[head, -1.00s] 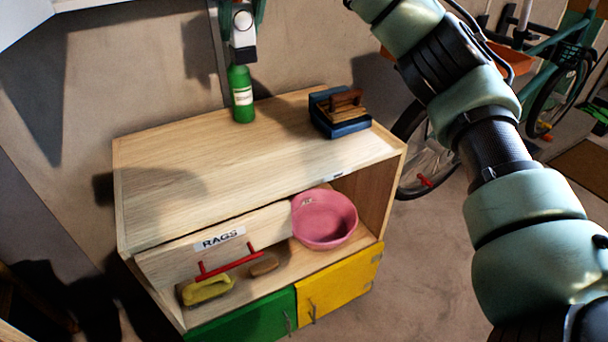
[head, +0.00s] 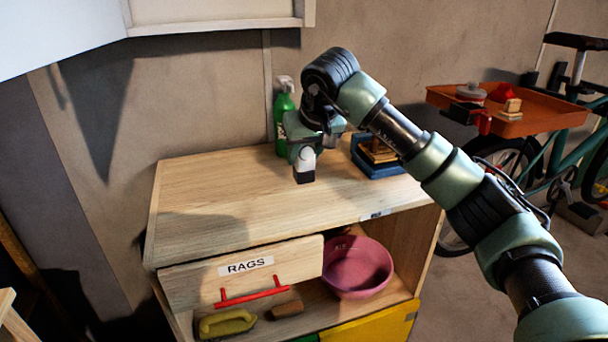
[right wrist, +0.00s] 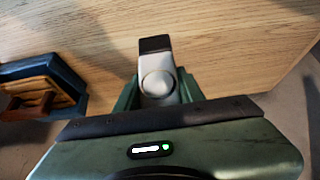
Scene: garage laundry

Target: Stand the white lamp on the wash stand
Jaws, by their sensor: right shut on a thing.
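The white lamp (head: 305,160), a small white body with a black end, is held below my right gripper (head: 305,143). Its black end points down over the wash stand's wooden top (head: 220,195); I cannot tell whether it touches. In the right wrist view the lamp (right wrist: 157,75) sits between the fingers of my right gripper (right wrist: 158,98), which is shut on it, with wood beyond. My left gripper is not in view.
A green spray bottle (head: 284,103) stands behind my right gripper. A blue caddy (head: 372,165) with brown blocks is to its right. The top's left part is clear. Below are a RAGS drawer (head: 200,285), partly out, and a pink basin (head: 358,268).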

